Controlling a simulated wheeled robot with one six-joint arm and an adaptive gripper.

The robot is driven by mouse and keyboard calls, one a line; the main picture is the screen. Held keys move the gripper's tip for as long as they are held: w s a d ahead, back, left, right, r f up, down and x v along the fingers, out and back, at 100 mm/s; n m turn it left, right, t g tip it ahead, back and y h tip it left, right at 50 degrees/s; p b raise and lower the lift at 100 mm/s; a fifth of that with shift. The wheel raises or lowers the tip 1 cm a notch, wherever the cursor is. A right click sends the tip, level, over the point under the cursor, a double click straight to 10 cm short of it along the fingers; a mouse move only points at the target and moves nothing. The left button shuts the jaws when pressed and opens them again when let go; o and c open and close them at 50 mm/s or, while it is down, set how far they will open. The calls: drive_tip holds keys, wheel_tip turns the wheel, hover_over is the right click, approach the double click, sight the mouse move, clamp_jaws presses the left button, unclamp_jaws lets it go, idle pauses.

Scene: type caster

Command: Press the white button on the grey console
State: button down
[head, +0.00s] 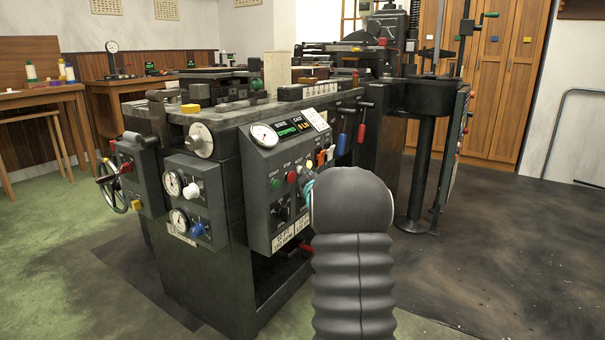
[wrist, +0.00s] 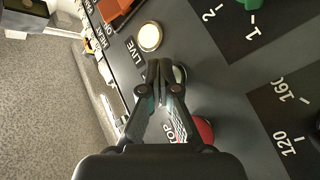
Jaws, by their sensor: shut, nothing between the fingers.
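The grey console (head: 257,165) stands with its sloped front panel facing me in the head view. In the wrist view a pale, whitish round button (wrist: 181,74) sits just behind my fingertips, between the red button (wrist: 205,130) and the lit cream lamp (wrist: 149,37) marked LIVE. My fingers cover much of the pale button. My gripper (wrist: 161,68) is shut and empty, its tips over or against that button; I cannot tell whether they touch or press it. In the head view my arm hides most of the gripper, and I cannot pick out the white button.
A green button (head: 276,184) and a red button (head: 291,177) sit left of my gripper on the panel. A round gauge (head: 264,135) and a lit display (head: 289,128) are above. Blue and red handled tools (head: 362,132) hang to the right. The floor at right is clear.

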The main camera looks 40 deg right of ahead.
idle(0.3)
drive_tip(key=shift+s+b, duration=0.35)
drive_tip(key=shift+b, duration=0.15)
drive_tip(key=shift+d, duration=0.1)
drive_tip(key=s+d+b, duration=0.1)
drive_tip(key=s+d, duration=0.1)
drive_tip(key=s, duration=0.3)
drive_tip(key=shift+s+d, duration=0.15)
drive_tip(key=shift+s, duration=0.15)
idle(0.4)
idle(0.3)
